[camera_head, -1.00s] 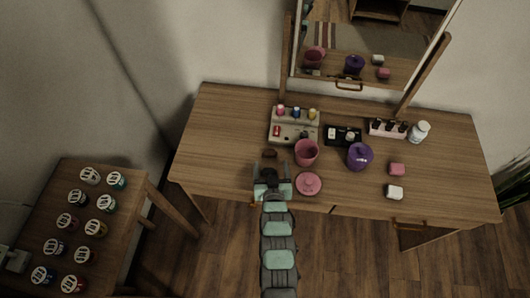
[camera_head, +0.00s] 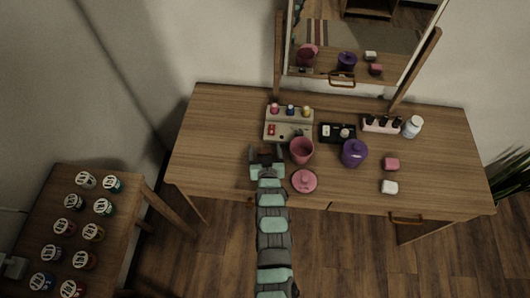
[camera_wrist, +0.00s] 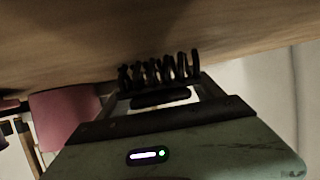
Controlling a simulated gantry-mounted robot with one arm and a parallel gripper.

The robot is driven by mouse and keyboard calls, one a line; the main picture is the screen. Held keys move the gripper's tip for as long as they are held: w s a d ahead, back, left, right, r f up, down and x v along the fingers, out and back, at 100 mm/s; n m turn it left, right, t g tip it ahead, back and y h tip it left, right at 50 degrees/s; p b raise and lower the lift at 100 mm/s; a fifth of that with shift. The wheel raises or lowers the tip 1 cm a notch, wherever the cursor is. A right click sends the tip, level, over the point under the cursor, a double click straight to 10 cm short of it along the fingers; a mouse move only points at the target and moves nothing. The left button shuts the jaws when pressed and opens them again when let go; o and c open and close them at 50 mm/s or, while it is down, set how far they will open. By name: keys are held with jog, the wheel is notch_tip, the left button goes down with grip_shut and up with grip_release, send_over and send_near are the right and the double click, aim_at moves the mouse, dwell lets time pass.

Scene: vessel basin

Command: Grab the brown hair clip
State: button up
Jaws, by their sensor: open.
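The hair clip (camera_wrist: 160,70) looks almost black in the wrist view, with a row of curved teeth, against the wooden table top (camera_head: 225,130). My gripper (camera_head: 266,151) is at the left front part of the table, left of the pink cup. Its jaws are open, with one finger on each side of the clip in the wrist view (camera_wrist: 160,84). I cannot tell whether either finger touches the clip. In the head view the clip is hard to make out among the dark gripper parts.
The pink cup (camera_head: 301,150) stands close on the right, with a pink lid (camera_head: 304,181) in front of it. A nail polish tray (camera_head: 289,124) lies just behind. A black tray (camera_head: 338,133) and purple jar (camera_head: 353,153) are farther right. The table's left end is clear.

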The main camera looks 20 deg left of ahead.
jog(key=shift+c, duration=0.4)
jog(key=c, duration=1.3)
jog(key=shift+c, duration=0.2)
jog(key=shift+r, duration=0.15)
